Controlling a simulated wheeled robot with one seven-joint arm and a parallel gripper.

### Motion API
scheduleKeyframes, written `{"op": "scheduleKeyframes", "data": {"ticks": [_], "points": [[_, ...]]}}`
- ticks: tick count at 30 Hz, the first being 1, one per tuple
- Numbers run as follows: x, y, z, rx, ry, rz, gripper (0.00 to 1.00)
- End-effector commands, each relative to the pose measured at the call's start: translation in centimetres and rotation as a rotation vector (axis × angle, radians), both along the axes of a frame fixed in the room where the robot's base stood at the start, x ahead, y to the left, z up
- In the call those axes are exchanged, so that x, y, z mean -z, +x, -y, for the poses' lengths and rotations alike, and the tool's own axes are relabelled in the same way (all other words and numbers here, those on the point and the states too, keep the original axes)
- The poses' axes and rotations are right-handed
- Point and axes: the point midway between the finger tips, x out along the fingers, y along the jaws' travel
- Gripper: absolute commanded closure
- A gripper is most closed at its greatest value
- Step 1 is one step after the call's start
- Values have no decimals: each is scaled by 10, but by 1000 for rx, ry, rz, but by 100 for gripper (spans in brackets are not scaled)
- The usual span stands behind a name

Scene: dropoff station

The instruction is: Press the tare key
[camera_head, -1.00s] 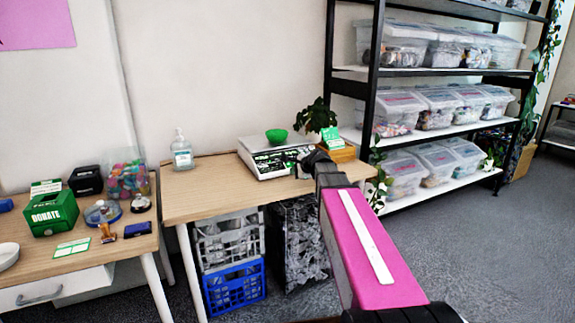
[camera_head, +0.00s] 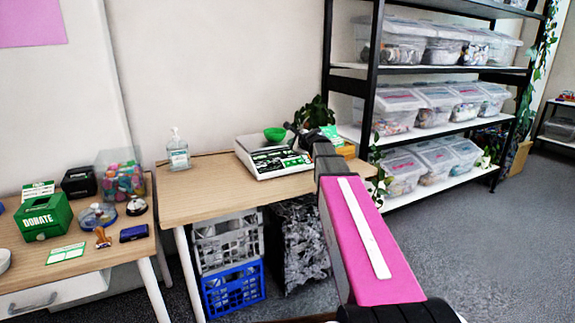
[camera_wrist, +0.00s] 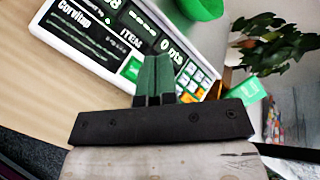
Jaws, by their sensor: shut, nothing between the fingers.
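A white scale (camera_head: 256,152) with a dark green display panel stands on the wooden table, a green bowl (camera_head: 275,134) on its top. In the wrist view the scale (camera_wrist: 75,42) shows its display and a keypad (camera_wrist: 193,80) of white, green and orange keys. My gripper (camera_wrist: 155,62) is shut and empty, its green fingertips over or near the panel beside the keypad. I cannot tell whether they touch it. Which key is the tare key is not readable, and the fingers hide part of the panel. In the head view my gripper (camera_head: 291,141) is at the scale's right side, small and dark.
A potted plant (camera_head: 314,112) and a green card (camera_head: 331,134) stand right of the scale. A sanitizer bottle (camera_head: 178,150) stands left on the table (camera_head: 200,190), which has free room in front. Shelves with clear boxes (camera_head: 415,110) stand at the right.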

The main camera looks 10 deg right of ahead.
Motion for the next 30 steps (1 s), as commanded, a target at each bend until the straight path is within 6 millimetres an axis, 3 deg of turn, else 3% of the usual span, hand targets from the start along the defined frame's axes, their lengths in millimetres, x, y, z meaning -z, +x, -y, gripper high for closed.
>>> {"op": "scheduleKeyframes", "data": {"ticks": [18,30], "points": [[63,28,-9,-1,-1,0,100],[78,33,-11,0,-1,0,100]]}}
